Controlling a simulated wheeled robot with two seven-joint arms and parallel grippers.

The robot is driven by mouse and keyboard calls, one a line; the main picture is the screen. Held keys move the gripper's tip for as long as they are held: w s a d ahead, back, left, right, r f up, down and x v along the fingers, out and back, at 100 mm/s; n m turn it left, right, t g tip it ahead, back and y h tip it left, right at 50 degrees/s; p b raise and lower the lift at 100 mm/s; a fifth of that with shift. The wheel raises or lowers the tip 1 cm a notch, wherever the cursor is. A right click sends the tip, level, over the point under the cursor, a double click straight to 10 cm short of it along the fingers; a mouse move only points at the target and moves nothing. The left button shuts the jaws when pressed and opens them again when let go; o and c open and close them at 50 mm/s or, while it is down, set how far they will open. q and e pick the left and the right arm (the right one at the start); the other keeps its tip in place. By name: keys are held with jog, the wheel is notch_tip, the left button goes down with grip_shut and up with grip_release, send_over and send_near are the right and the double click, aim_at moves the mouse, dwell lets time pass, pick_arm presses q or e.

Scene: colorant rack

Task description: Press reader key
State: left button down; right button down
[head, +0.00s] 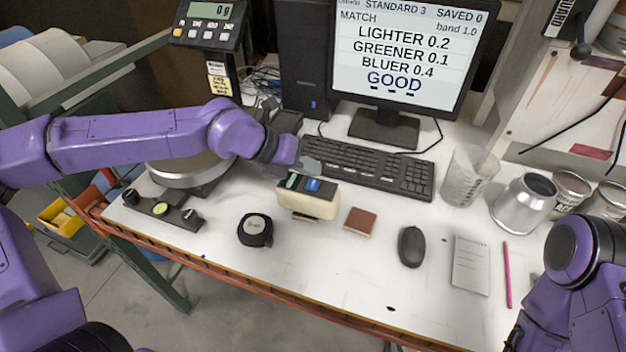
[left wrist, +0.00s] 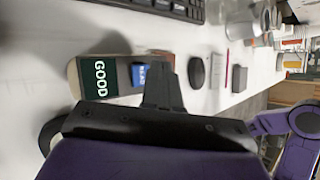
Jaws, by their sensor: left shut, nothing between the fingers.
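The reader (head: 318,206) is a cream block standing on the white bench, with a dark top holding a small screen and a blue key (head: 313,185). In the left wrist view the reader's screen (left wrist: 100,77) shows GOOD, and the blue key (left wrist: 138,75) is beside it, partly behind the fingers. My left gripper (head: 311,166) is shut and empty, at the far side of the reader and close to the key. It also shows in the left wrist view (left wrist: 160,70). Whether it touches the key I cannot tell. My right gripper is out of view.
A monitor (head: 405,50) reads MATCH and GOOD. A keyboard (head: 370,168) lies behind the reader. A beaker (head: 468,178) stands at right.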

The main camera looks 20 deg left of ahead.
aim_at(308, 185)
pick_arm(q)
notch_tip(308, 185, up, 4)
jog(key=p, duration=0.3)
jog(key=shift+r, duration=0.2)
jog(key=shift+f, duration=0.1)
dwell(0.4)
